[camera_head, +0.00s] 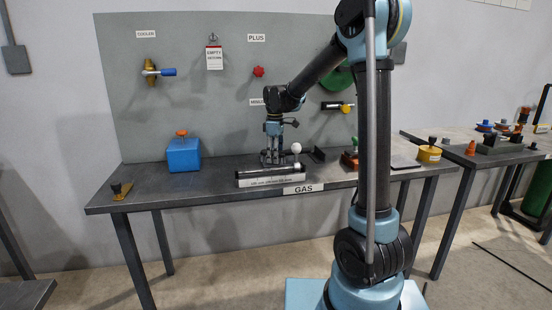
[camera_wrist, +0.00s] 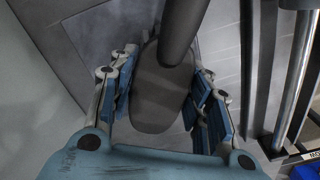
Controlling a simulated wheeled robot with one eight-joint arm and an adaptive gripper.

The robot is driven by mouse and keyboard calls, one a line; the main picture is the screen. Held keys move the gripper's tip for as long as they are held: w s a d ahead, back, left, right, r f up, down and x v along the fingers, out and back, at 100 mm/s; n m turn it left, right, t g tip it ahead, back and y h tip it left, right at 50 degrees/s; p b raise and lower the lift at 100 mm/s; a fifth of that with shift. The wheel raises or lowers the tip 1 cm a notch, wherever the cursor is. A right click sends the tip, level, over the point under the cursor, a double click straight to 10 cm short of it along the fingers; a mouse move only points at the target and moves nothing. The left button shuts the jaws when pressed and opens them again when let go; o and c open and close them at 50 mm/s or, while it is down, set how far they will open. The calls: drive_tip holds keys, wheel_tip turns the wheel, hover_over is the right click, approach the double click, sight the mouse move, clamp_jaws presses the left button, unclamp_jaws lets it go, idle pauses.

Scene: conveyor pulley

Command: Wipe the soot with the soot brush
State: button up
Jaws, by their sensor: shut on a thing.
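In the head view the fingers and arm hide most of the brush. I cannot make out the soot for certain; a darker grey square area shows beyond the fingers in the wrist view.
A grey panel (camera_head: 190,95) with valves and labels stands behind. A second table with several parts is at right. The table's front left is mostly clear.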

drive_tip(key=shift+w+a+f, duration=0.1)
drive_tip(key=shift+w+a, duration=0.15)
drive_tip(key=shift+w, duration=0.6)
drive_tip(key=shift+w+a, duration=0.2)
drive_tip(key=shift+w, duration=0.6)
drive_tip(key=shift+w+a, duration=0.3)
drive_tip(key=shift+w, duration=0.6)
drive_tip(key=shift+w+a, duration=0.25)
drive_tip(key=shift+w, duration=0.6)
drive_tip(key=shift+r, duration=3.1)
